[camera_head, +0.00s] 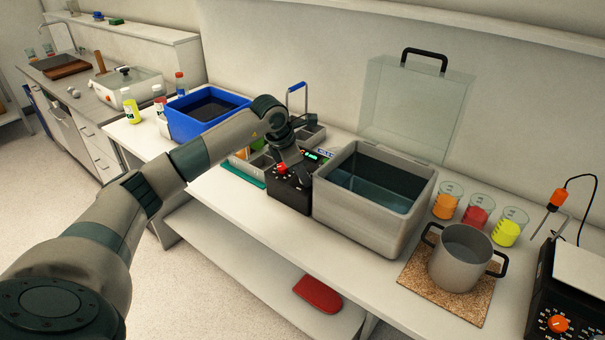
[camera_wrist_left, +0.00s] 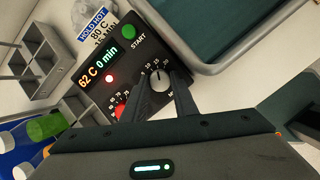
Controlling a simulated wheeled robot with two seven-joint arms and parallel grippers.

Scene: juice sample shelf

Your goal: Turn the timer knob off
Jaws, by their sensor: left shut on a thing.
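The black control box (camera_head: 288,196) stands against the left side of the grey water bath. In the left wrist view its panel has the timer knob (camera_wrist_left: 160,80) with a numbered dial, a red knob (camera_wrist_left: 120,111), a green START button (camera_wrist_left: 129,31) and a display (camera_wrist_left: 98,66) reading 62 C and 0 min. My left gripper (camera_wrist_left: 162,92) is shut on the timer knob, with one finger on each side. In the head view my left gripper (camera_head: 292,157) hides much of the panel. My right gripper is not in view.
The open water bath (camera_head: 352,216) stands right beside the box, its clear lid behind. A pot (camera_head: 461,262), several beakers and a hot plate (camera_head: 558,312) stand at right.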

